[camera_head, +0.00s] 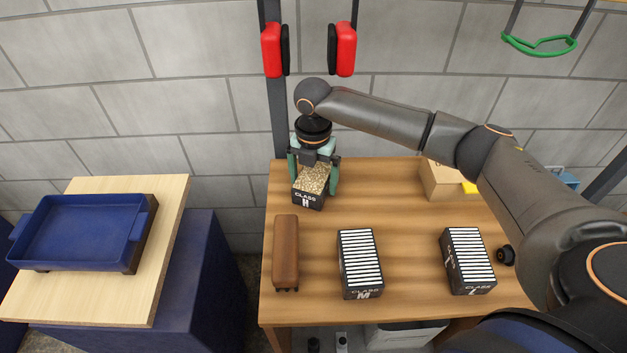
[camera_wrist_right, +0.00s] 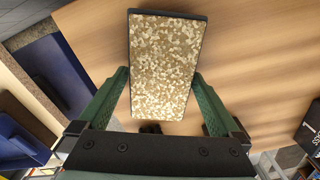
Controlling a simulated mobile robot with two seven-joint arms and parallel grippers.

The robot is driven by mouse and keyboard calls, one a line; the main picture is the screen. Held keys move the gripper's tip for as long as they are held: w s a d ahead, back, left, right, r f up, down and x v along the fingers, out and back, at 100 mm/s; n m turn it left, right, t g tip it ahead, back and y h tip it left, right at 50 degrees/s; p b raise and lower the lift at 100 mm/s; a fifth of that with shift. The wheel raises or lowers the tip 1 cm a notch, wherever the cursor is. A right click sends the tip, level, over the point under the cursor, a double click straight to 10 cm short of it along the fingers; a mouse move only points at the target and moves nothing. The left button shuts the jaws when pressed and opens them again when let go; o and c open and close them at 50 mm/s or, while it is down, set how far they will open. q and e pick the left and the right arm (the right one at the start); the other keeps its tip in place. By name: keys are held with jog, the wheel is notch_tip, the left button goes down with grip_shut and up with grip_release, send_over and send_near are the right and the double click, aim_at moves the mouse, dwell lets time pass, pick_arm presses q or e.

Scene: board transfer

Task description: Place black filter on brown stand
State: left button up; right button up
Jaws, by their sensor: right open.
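A black filter box (camera_head: 308,199) labelled "CLASS H", with a speckled tan top, stands at the back left of the wooden table. It also shows in the wrist view (camera_wrist_right: 163,65). My right gripper (camera_head: 314,177) is over it, with its green fingers open on either side of the box. In the wrist view the right gripper (camera_wrist_right: 161,82) has visible gaps between its fingers and the box's lower part. A long brown stand (camera_head: 286,250) with rounded edges lies on the table in front of the box. My left gripper is not in view.
Black boxes with striped tops, "CLASS M" (camera_head: 360,262) and another (camera_head: 467,259), stand on the wooden table (camera_head: 405,220). A cardboard box (camera_head: 437,181) is at the back right. A blue tray (camera_head: 78,230) sits on a separate board at left. Mid-table is clear.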

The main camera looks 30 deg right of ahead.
aim_at(313, 178)
notch_tip(313, 178, up, 7)
dwell(0.3)
